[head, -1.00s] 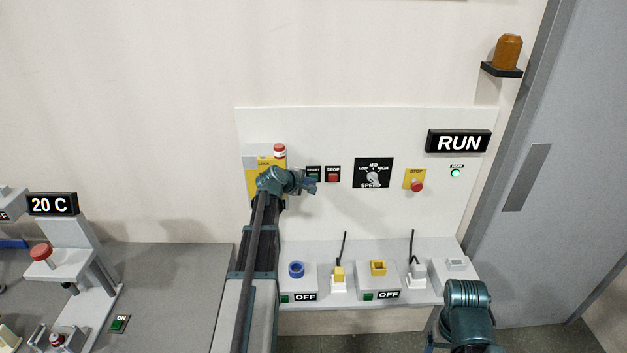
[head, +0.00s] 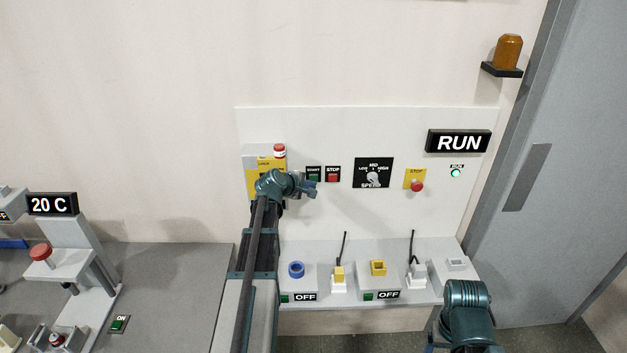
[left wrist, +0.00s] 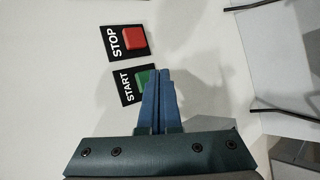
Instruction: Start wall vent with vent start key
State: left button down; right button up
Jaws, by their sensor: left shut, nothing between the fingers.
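The green START key (head: 313,173) sits on the white wall panel (head: 300,130), left of the red STOP key (head: 333,174). My left gripper (head: 311,188) is shut and empty, with its fingertips in front of the START key's lower part. In the left wrist view the shut blue fingers (left wrist: 162,75) partly cover the green START key (left wrist: 142,80); I cannot tell whether they touch it. The red STOP key (left wrist: 134,38) is clear beside it. The RUN sign (head: 459,142) is on the panel and the green RUN lamp (head: 456,173) is lit. My right gripper is not visible; only part of that arm shows.
A speed knob (head: 373,178) and a red STOP button on yellow (head: 416,186) are further right on the panel. A yellow lock box (head: 265,163) is on the left. Below is a shelf (head: 325,298) with sockets and plugs. A grey door (head: 540,180) stands at right.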

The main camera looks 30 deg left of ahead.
pick_arm(q)
jog(key=s+d, duration=0.1)
jog(key=s, duration=0.2)
jog(key=s+d, duration=0.1)
jog(key=shift+s+d, duration=0.15)
jog(key=shift+d, duration=0.2)
dwell(0.7)
jog(key=s+d+f+m+g+h, duration=0.1)
jog(key=s+d+f+m+g, duration=0.15)
jog(key=d, duration=0.55)
jog(key=s+d+f+m+g+h, duration=0.1)
jog(key=d+f+m, duration=0.1)
jog(key=d+m, duration=0.35)
jog(key=s+d+f+m+g+h, duration=0.1)
jog(key=s+d+f+m+g, duration=0.15)
jog(key=d, duration=0.65)
jog(key=s+d+f+m+g+y, duration=0.2)
jog(key=s+d+m, duration=0.4)
jog(key=s, duration=0.3)
jog(key=s+d+f+m+g+y+b, duration=0.1)
jog(key=s+d+f+m+g+y, duration=0.1)
jog(key=s+d+m, duration=0.4)
jog(key=s+d+g+y, duration=0.1)
jog(key=s+d+g, duration=0.1)
jog(key=s, duration=0.2)
jog(key=shift+d+f, duration=0.2)
jog(key=shift+f, duration=0.1)
